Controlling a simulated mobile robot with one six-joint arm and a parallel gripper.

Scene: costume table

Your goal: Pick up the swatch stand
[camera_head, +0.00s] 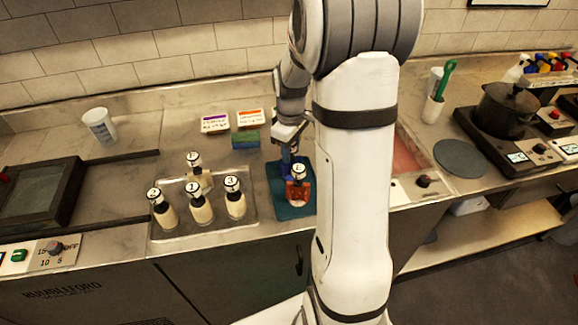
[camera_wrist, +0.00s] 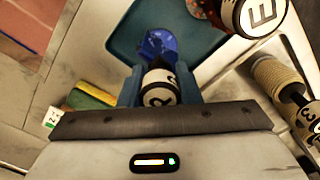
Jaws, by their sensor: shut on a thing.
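My gripper (camera_wrist: 160,90) is shut on a blue bottle-like thing with a white, black-rimmed, marked cap (camera_wrist: 158,92). Its blue lower part (camera_wrist: 158,45) shows beyond the fingers, over a teal tray (camera_wrist: 118,38). In the head view, my gripper (camera_head: 289,146) is at the blue thing (camera_head: 285,165), above or on the teal tray (camera_head: 280,205); I cannot tell whether it touches. A red bottle (camera_head: 298,192) with a marked white cap stands beside it. Nothing in view is clearly recognisable as a swatch stand.
A green and yellow sponge (camera_head: 246,140) and two small labelled boxes (camera_head: 215,122) lie behind. A pot (camera_head: 505,105) stands on a burner at right.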

